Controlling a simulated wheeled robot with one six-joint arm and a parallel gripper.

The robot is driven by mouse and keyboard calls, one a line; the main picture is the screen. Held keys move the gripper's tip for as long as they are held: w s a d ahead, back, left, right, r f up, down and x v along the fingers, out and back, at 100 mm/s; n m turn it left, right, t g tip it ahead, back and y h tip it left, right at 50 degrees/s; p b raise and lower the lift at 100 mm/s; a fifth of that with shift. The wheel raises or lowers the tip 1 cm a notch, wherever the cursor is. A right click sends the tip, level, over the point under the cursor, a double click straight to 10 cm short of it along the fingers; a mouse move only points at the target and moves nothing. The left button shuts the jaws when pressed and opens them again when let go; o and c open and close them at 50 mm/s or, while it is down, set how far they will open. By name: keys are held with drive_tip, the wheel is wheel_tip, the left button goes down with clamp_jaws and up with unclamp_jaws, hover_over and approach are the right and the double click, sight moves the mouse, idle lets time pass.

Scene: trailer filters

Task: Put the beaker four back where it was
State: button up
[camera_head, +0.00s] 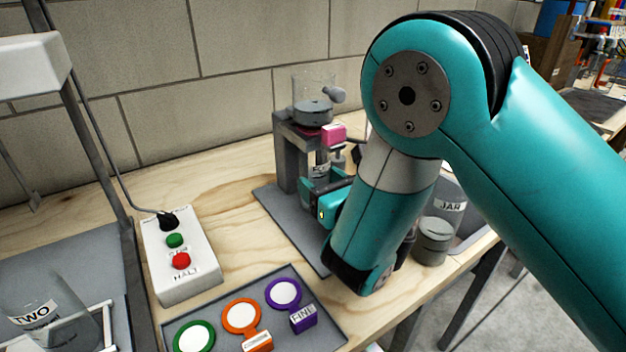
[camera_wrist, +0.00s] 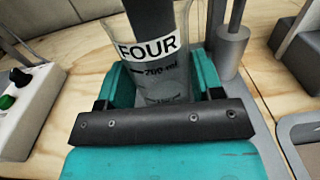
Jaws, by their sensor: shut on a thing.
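The beaker marked FOUR (camera_wrist: 148,72) is clear glass and stands upright between my gripper's teal fingers in the wrist view. My gripper (camera_wrist: 158,88) is shut on it. In the head view the beaker (camera_head: 320,169) shows only in part, low in the grey filter stand (camera_head: 289,160), with my gripper (camera_head: 322,190) in front of it. A dark grey post shows behind the beaker's label in the wrist view. The beaker's base is hidden, so I cannot tell whether it touches the surface below.
A clear vessel (camera_head: 313,92) and pink block (camera_head: 333,134) are above the beaker. A control box (camera_head: 184,262) stands left, near beaker TWO (camera_head: 38,312). A tray (camera_head: 320,318) holds coloured rings in front.

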drive_tip(key=shift+a+f, duration=0.1)
drive_tip(key=shift+a, duration=0.1)
drive_tip(key=shift+f, duration=0.15)
drive_tip(key=o, duration=1.1)
